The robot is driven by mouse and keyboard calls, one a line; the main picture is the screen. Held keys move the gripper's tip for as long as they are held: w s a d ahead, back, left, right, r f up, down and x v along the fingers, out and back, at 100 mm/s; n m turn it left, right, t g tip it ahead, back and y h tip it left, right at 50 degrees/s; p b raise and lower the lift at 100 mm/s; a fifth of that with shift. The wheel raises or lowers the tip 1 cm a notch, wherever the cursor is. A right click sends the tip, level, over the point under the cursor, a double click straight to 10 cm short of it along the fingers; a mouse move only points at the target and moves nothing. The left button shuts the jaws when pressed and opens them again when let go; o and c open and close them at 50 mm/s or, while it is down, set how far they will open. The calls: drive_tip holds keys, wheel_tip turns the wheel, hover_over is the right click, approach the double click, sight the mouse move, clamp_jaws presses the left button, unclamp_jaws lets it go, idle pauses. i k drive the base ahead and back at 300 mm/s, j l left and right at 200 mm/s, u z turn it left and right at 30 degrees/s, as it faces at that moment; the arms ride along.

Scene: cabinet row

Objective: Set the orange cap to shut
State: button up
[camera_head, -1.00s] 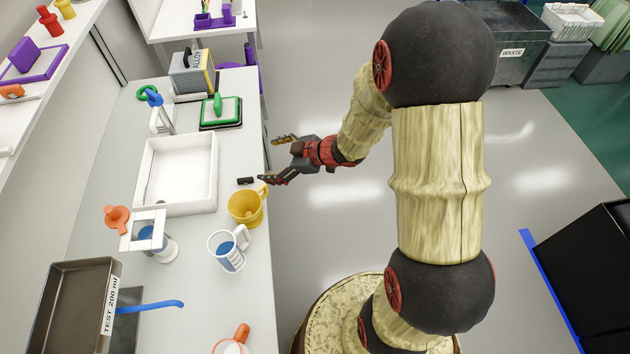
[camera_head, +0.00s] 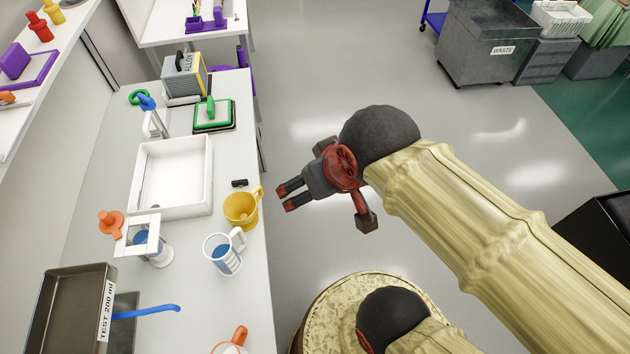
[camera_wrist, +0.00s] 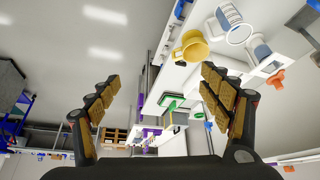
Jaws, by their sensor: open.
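The orange cap (camera_head: 110,221) is a round knob-like piece at the left of the counter. It sits beside a white square frame (camera_head: 140,236) at the top of a clear vessel with blue inside (camera_head: 160,254). In the wrist view an orange piece (camera_wrist: 275,78) shows at the right, near that white frame. I cannot tell whether the cap touches the frame. My gripper (camera_head: 282,198) is off the counter's right edge, over the floor, well apart from the cap. In the wrist view my gripper (camera_wrist: 162,76) has its fingers wide apart with nothing between them.
A yellow mug (camera_head: 241,208) and a white-and-blue measuring jug (camera_head: 224,254) stand between my gripper and the cap. A white sink (camera_head: 168,204) lies behind them, and a dark tray (camera_head: 68,300) with a blue handle (camera_head: 150,312) nearby. Open floor lies right of the counter.

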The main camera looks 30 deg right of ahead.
sight(112, 222)
drive_tip(key=i+u, duration=0.1)
drive_tip(key=u, duration=0.35)
drive_tip(key=l+u, duration=0.1)
drive_tip(key=u, duration=0.35)
drive_tip(key=i+l+u, duration=0.1)
drive_tip(key=u, duration=0.35)
drive_tip(key=l+u, duration=0.15)
drive_tip(key=u, duration=0.3)
drive_tip(key=l+u, duration=0.1)
drive_tip(key=u, duration=0.3)
drive_tip(key=l+u, duration=0.2)
drive_tip(key=l, duration=0.25)
drive_tip(key=k+l+u, duration=0.2)
drive_tip(key=l, duration=0.25)
drive_tip(key=l+u, duration=0.15)
drive_tip(key=l, duration=0.35)
drive_tip(key=k+l+u, duration=0.2)
drive_tip(key=l, duration=0.25)
drive_tip(key=l+u, duration=0.2)
drive_tip(key=l, duration=0.2)
drive_tip(key=k+l+u, duration=0.2)
drive_tip(key=l, duration=0.2)
drive_tip(key=k+l, duration=0.1)
drive_tip(key=l, duration=0.15)
drive_tip(key=k+l, duration=0.15)
drive_tip(key=l, duration=0.15)
drive_tip(key=i+z, duration=0.25)
drive_tip(key=i, duration=0.15)
